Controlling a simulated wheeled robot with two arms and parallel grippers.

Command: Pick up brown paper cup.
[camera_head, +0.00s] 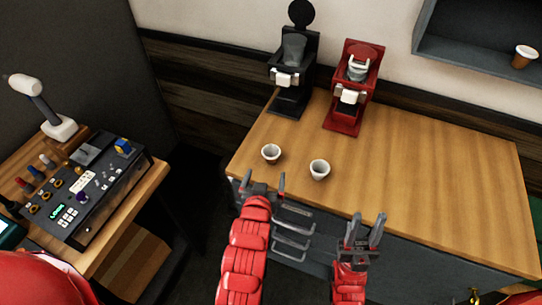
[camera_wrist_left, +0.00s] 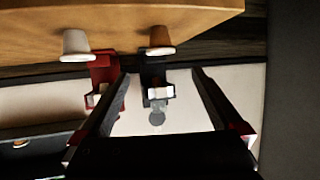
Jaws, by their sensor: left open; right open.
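A brown paper cup (camera_head: 271,153) with a white inside stands upright near the front left of the wooden counter; its brown wall shows best in the left wrist view (camera_wrist_left: 157,38), which is upside down. A white cup (camera_head: 320,170) stands to its right, also in the left wrist view (camera_wrist_left: 76,45). Another brown cup (camera_head: 522,57) stands on the wall shelf at upper right. My left gripper (camera_head: 262,184) is open and empty, in front of the counter edge, just short of the brown cup. My right gripper (camera_head: 366,230) is open and empty, further right at the front edge.
A black brewer (camera_head: 290,75) and a red brewer (camera_head: 352,95) stand at the counter's back. The right part of the counter (camera_head: 450,180) is bare. A side table at left holds a control panel (camera_head: 85,190). A grey shelf (camera_head: 470,55) hangs at upper right.

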